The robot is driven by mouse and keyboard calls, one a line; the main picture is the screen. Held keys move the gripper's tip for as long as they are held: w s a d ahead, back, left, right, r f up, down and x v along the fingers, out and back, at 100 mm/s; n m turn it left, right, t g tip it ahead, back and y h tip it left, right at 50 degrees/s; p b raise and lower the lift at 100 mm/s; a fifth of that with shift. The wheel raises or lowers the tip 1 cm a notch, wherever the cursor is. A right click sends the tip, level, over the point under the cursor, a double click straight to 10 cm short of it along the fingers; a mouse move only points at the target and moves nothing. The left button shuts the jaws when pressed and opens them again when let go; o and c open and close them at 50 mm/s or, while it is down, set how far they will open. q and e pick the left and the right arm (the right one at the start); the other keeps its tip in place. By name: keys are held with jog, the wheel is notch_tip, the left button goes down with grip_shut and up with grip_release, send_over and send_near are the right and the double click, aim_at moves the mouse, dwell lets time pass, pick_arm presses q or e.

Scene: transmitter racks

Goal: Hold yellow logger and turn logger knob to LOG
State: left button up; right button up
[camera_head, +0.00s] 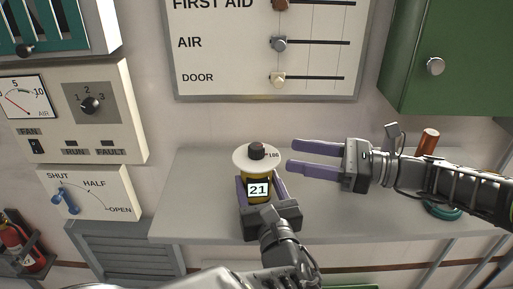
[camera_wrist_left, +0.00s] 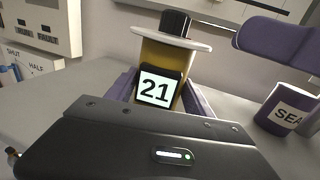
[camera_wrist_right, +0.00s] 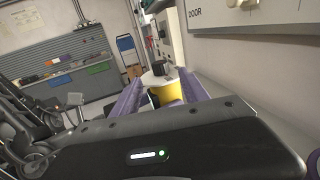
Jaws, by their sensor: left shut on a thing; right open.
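The yellow logger (camera_head: 256,172) stands upright above the grey bench, with a white disc on top, a black knob (camera_head: 257,150) and a "21" label. A small dark mark, apparently LOG, is at the disc's right edge. My left gripper (camera_head: 259,182) is shut on the logger's body from the near side; the left wrist view shows the logger (camera_wrist_left: 157,60) between its fingers. My right gripper (camera_head: 289,153) is open, fingers pointing left, just right of the disc and apart from it. In the right wrist view the knob (camera_wrist_right: 158,68) shows ahead, between the fingers. The knob's pointer is unclear.
The grey bench (camera_head: 190,200) is clear left of the logger. A dark purple container (camera_wrist_left: 288,112) labelled "SEA…" stands to the right in the left wrist view. A copper cylinder (camera_head: 428,143) and a teal ring (camera_head: 443,211) are beside my right arm. A wall panel (camera_head: 265,60) rises behind.

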aim_at(257, 145)
jog(key=x, duration=0.9)
jog(key=shift+w+a, duration=0.1)
jog(key=shift+a, duration=0.2)
grip_shut()
